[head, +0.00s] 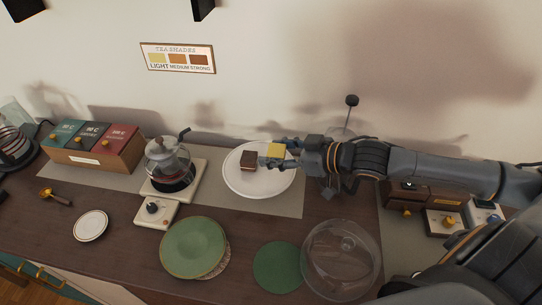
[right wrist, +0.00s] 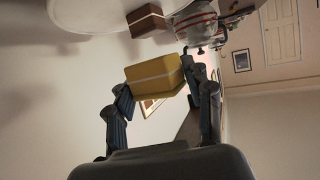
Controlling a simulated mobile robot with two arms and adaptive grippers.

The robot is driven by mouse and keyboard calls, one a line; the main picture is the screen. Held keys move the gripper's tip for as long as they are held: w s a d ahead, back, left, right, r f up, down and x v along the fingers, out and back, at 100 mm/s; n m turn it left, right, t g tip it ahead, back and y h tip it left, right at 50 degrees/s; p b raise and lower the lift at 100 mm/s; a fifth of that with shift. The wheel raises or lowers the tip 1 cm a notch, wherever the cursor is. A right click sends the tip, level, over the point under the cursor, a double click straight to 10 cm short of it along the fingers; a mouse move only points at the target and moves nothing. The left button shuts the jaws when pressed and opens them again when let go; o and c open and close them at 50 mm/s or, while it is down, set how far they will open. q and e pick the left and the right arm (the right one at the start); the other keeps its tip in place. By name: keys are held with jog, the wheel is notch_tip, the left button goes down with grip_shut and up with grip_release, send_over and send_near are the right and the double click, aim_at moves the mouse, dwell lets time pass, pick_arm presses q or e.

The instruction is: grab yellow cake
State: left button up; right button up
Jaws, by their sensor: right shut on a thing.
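The yellow cake (head: 276,150) is at the tip of my right gripper (head: 272,157), over the right part of the white plate (head: 262,190). In the right wrist view the yellow cake (right wrist: 155,88), with a pale band across it, sits between the two fingers of my right gripper (right wrist: 160,95), which is shut on it. There it appears clear of the plate (right wrist: 100,14). A dark brown cake with a pale layer (head: 248,161) stands on the plate, left of the yellow one; it also shows in the right wrist view (right wrist: 147,20). My left gripper is out of view.
A glass teapot on a warmer (head: 168,165) stands close left of the plate. A clear glass dome (head: 342,262), a green mat (head: 278,267) and a green plate (head: 194,247) lie in front. Tea boxes (head: 97,147) are at the left, by the wall.

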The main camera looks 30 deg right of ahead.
jog(key=shift+s+r, duration=0.7)
jog(key=s+r+p, duration=0.4)
jog(key=s+p, duration=0.2)
jog(key=s, duration=0.3)
jog(key=shift+d+r, duration=0.15)
jog(key=shift+d, duration=0.05)
